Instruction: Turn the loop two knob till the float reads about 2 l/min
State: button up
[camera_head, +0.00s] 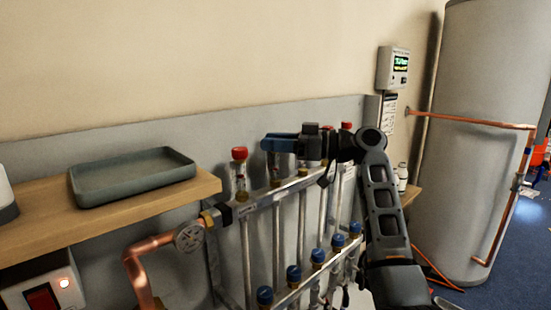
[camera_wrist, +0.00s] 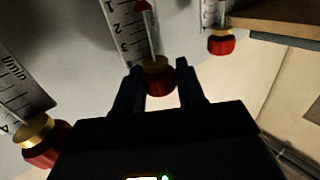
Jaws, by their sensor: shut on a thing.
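In the wrist view, a red knob (camera_wrist: 161,82) with a brass collar sits between the two dark fingers of my gripper (camera_wrist: 159,67). The gripper is shut on it. Above the knob, a white scale (camera_wrist: 117,30) shows the numbers 1, 2 and 3, growing toward the knob. A red float (camera_wrist: 142,6) shows at the top edge, near the 1. In the head view, my gripper (camera_head: 278,143) reaches left over the manifold bar (camera_head: 262,198) and hides the held knob. The loop's number cannot be read.
Neighbouring red knobs stand on both sides, at left (camera_wrist: 45,152) and right (camera_wrist: 220,42) in the wrist view. A wooden shelf (camera_head: 205,188) with a grey tray (camera_head: 135,172) is left of the manifold. Blue caps (camera_head: 293,273) line the lower bar. A tank (camera_head: 480,130) stands right.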

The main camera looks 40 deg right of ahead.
jog(key=shift+n+g+y+b, duration=0.7)
jog(key=shift+n+g+y, duration=0.1)
jog(key=shift+y, duration=0.5)
jog(key=o, duration=0.9)
jog(key=shift+o, duration=0.2)
jog(key=v, duration=0.7)
jog(key=shift+s+d, duration=0.25)
jog(key=shift+d, duration=0.05)
